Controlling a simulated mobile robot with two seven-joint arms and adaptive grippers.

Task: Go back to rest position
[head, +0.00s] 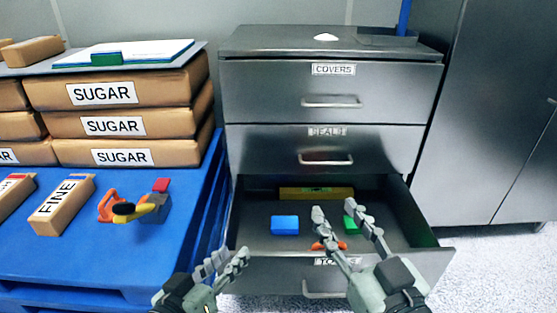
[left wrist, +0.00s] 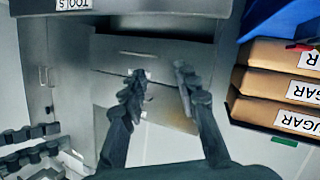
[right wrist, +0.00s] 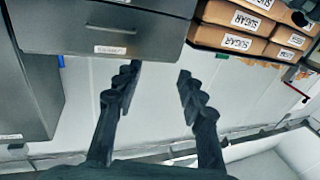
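My left gripper (head: 234,254) is low in front of the cabinet, beside the left front corner of the open drawer. Its fingers are apart with nothing between them, as the left wrist view (left wrist: 159,72) also shows. My right gripper (head: 334,208) reaches up in front of the open bottom drawer and overlaps it in the head view. Its fingers are apart and empty, as the right wrist view (right wrist: 159,70) also shows. I cannot tell whether its fingertips are over the drawer or in front of it.
The open bottom drawer (head: 240,205) holds a blue block (head: 285,225), a green item (head: 351,226), a yellow item (head: 316,194) and a partly hidden orange item (head: 328,245). The COVERS (head: 270,90) and SEALS (head: 260,150) drawers are shut. Left, a blue pallet (head: 75,250) bears sugar bags (head: 175,88) and tools.

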